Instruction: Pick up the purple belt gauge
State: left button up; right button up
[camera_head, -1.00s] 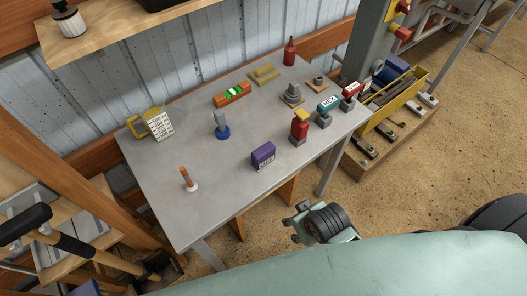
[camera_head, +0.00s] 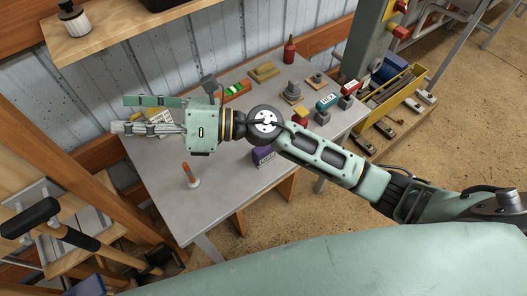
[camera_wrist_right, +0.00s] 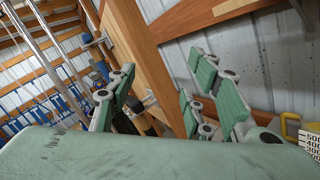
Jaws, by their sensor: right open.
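The purple belt gauge (camera_head: 261,158) is a small purple block with a white label, near the front edge of the grey table (camera_head: 215,208). My right forearm passes above it and hides part of it in the head view. My right gripper (camera_head: 123,114) is open and empty. It points left over the table's far left corner, well left of the gauge. In the right wrist view, my spread green fingers (camera_wrist_right: 160,85) have nothing between them, and the gauge is not visible there. My left gripper is not in view.
An orange and white upright piece (camera_head: 190,175) stands on the table's left part. A red bottle (camera_head: 289,50), tan block (camera_head: 264,72) and several labelled items stand at the back and right. A shelf (camera_head: 120,25) overhangs behind.

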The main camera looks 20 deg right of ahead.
notch_tip(320, 180, down, 6)
jog(key=s+n+g+h, duration=0.2)
jog(key=n+g+h, duration=0.15)
jog(key=n, duration=0.25)
jog(key=n+g+h, duration=0.1)
jog(key=n+h, duration=0.6)
jog(key=h, duration=0.9)
send_near(264, 153)
jog(key=w+f, duration=0.1)
jog(key=w+d+f, duration=0.1)
jog(key=shift+w+f, duration=0.1)
jog(key=shift+w, duration=0.25)
jog(key=shift+d+f+p, duration=0.1)
jog(key=shift+f+p, duration=0.2)
jog(key=shift+f, duration=0.05)
jog(key=f+p, duration=0.1)
jog(key=f, duration=0.3)
jog(key=f+p, duration=0.1)
jog(key=f, duration=0.1)
jog(key=shift+s+f+p, duration=0.15)
jog(key=shift+s+p, duration=0.15)
jog(key=shift+p, duration=0.05)
jog(key=shift+a+f, duration=0.2)
jog(key=shift+f, duration=0.05)
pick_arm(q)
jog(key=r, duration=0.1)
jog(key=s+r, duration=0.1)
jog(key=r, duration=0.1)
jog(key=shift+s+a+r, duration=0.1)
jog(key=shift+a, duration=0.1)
